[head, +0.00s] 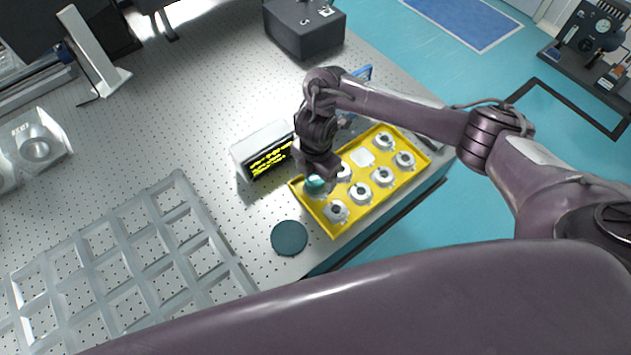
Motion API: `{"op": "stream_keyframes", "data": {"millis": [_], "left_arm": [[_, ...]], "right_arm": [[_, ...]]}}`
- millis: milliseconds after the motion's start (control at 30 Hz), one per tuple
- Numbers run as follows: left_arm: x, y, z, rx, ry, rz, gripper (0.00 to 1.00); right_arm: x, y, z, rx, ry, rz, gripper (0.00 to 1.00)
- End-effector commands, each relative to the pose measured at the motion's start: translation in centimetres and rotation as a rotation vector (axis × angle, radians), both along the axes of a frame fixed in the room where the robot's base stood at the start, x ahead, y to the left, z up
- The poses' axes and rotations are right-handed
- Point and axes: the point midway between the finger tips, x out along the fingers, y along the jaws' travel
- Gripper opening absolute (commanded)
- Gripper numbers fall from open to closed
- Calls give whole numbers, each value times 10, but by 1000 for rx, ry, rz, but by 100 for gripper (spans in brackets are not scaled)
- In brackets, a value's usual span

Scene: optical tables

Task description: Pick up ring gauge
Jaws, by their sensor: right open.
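A yellow tray (413,179) on the optical table holds several pale round pieces with dark centres, such as one at its near end (337,211) and one at its far right (404,160). They look like ring gauges. My right gripper (315,181) points down over the left part of the tray, beside these pieces. It is open. A teal round patch shows at its tip, and my gripper partly hides the tray there. I cannot tell whether the fingers touch a piece. My left gripper is out of view.
A display box (262,146) with yellow text stands left of the tray. A dark teal disc (289,238) lies near the table edge. A pale gridded rack (130,262) fills the lower left. A dark box (305,28) stands at the back.

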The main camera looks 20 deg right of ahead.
Motion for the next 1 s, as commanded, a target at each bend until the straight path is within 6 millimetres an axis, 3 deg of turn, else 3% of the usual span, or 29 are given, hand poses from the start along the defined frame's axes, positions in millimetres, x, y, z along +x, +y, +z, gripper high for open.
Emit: {"op": "stream_keyframes", "data": {"millis": [133,400,800,867,1000], "left_arm": [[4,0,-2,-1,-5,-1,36],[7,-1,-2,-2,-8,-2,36],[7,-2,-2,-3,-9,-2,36],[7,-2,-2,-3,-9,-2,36],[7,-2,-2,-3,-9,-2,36]], "right_arm": [[0,0,-17,0,0,0,74],[0,0,-19,0,-1,2,74],[0,0,-19,0,-2,1,21],[1,0,-19,0,-2,1,15],[1,0,-19,0,-2,1,15]]}}
